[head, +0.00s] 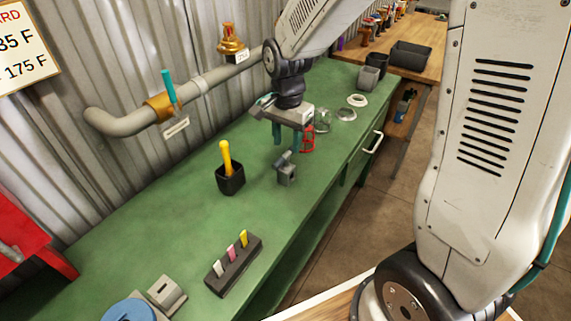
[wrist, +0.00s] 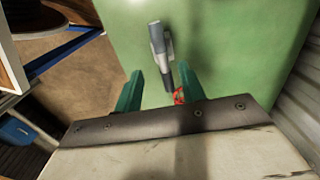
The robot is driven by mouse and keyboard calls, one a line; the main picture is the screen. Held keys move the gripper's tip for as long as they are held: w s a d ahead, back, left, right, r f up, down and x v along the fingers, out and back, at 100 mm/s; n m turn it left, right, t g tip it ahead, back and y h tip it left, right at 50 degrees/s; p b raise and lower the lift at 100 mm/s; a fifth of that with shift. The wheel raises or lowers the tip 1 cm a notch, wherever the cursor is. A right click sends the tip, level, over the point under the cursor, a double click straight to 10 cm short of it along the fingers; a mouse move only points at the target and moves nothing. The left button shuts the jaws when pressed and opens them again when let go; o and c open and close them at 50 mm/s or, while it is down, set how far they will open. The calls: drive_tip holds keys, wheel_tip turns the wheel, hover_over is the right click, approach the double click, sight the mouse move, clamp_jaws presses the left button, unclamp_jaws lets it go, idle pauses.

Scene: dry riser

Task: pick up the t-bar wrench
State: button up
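My gripper (head: 287,148) hangs over the green bench with its two teal fingers pointing down and apart. In the wrist view the fingers (wrist: 160,68) are also spread, with nothing clamped between them. A small grey upright piece (head: 286,172) stands on the bench just below and in front of the fingers. It also shows in the wrist view (wrist: 159,42), with a thin part reaching back toward the fingers. A red piece (head: 308,138) is beside the right finger, partly hidden in the wrist view (wrist: 179,96). I cannot tell which of these is the t-bar wrench.
A black cup with a yellow-handled tool (head: 231,180) and a dark rack with several coloured pieces (head: 233,264) stand nearer on the bench (head: 160,215). A pipe (head: 125,122) runs along the corrugated wall. Clear rings and grey bins (head: 369,78) are farther back.

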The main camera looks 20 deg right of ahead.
sight(286, 153)
drive_tip(key=f, duration=0.7)
drive_tip(key=shift+w+f, duration=0.25)
drive_tip(key=shift+w, duration=0.05)
clamp_jaws()
